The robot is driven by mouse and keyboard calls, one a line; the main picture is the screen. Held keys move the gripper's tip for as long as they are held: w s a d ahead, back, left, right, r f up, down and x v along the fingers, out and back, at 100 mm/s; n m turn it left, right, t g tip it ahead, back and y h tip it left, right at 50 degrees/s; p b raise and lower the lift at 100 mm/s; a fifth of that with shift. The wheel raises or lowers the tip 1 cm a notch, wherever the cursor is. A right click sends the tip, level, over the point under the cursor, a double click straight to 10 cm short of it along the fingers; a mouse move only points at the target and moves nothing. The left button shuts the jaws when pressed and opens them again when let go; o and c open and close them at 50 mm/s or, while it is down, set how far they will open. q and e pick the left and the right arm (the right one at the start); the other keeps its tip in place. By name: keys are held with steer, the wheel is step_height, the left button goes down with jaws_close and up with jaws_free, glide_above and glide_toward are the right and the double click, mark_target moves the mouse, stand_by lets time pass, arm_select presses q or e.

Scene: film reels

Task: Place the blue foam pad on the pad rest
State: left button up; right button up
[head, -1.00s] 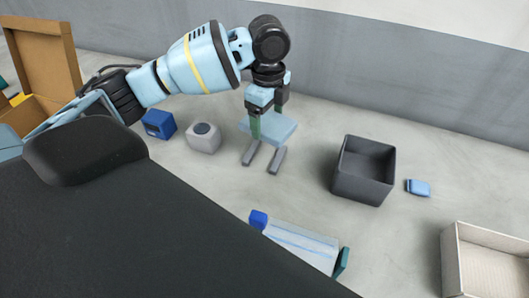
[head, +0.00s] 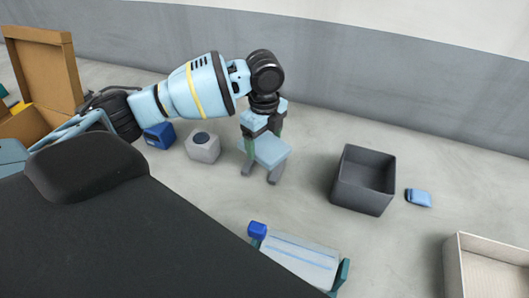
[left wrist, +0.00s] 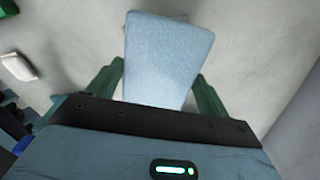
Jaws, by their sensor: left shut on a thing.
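The light blue foam pad (head: 266,152) is held by my left gripper (head: 261,140), which points down at it in the head view. In the left wrist view the pad (left wrist: 165,55) lies between the two green fingers of my left gripper (left wrist: 156,80). The pad rest (head: 273,178) is a pair of grey bars. The pad is over them and hides most of them, and only their near ends show. I cannot tell whether the pad touches the bars. My right gripper is not in view.
A white box with a dark disc (head: 203,147) and a blue box (head: 159,135) stand left of the rest. A dark grey bin (head: 345,195) and a small blue packet (head: 418,197) are to the right. A pale crate (head: 453,272) and a pale tray (head: 297,262) are nearer.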

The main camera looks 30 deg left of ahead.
mark_target(264, 153)
arm_select(q)
steer(key=shift+f, duration=2.5)
steer(key=shift+f, duration=0.15)
steer(key=o, duration=0.9)
steer(key=shift+o, duration=0.2)
step_height(264, 153, up, 12)
steer(key=shift+r+p, duration=0.2)
steer(key=shift+p, duration=0.1)
